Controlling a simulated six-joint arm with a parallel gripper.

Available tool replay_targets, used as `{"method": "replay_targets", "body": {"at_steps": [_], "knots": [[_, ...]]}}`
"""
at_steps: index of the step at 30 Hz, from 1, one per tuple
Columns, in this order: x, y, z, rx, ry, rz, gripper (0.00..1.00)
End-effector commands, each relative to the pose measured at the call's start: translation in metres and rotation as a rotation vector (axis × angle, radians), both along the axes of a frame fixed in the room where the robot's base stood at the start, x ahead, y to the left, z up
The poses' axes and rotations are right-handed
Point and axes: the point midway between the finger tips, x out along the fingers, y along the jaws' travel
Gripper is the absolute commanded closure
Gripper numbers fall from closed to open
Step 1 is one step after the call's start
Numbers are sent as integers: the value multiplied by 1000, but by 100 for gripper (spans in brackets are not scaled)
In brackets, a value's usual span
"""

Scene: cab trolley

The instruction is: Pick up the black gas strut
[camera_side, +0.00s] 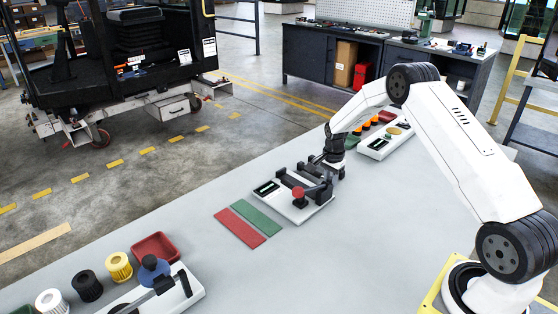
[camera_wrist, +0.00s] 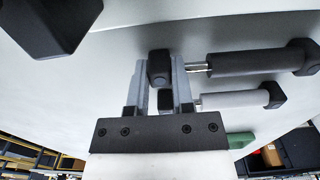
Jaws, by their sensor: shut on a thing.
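The black gas strut (camera_wrist: 250,62) has a dark cylinder, a thin bright rod and black end blocks. In the wrist view, my gripper (camera_wrist: 159,68) has a finger on each side of the strut's rod-end block and is shut on it. A second, grey strut (camera_wrist: 232,100) lies parallel and close by. In the side view, my gripper (camera_side: 325,168) is low at the far side of a white fixture plate (camera_side: 296,214) with dark parts and a red knob (camera_side: 298,192). The strut is too small and covered there to make out clearly.
A red strip (camera_side: 240,228) and a green strip (camera_side: 256,217) lie left of the fixture. Another white plate (camera_side: 372,152) with colored parts stands behind. Filters, a red tray (camera_side: 155,247) and a third plate stand front left.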

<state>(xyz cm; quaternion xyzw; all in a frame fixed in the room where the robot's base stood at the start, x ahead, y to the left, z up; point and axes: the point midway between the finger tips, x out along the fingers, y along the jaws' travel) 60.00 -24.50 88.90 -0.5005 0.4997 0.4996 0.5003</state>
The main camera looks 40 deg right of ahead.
Motion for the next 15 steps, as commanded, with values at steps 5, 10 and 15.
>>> {"method": "replay_targets", "body": {"at_steps": [5,10,15], "knots": [[0,0,1,-1,-1,0,100],[0,0,5,-1,-1,0,100],[1,0,19,-1,-2,0,100]]}}
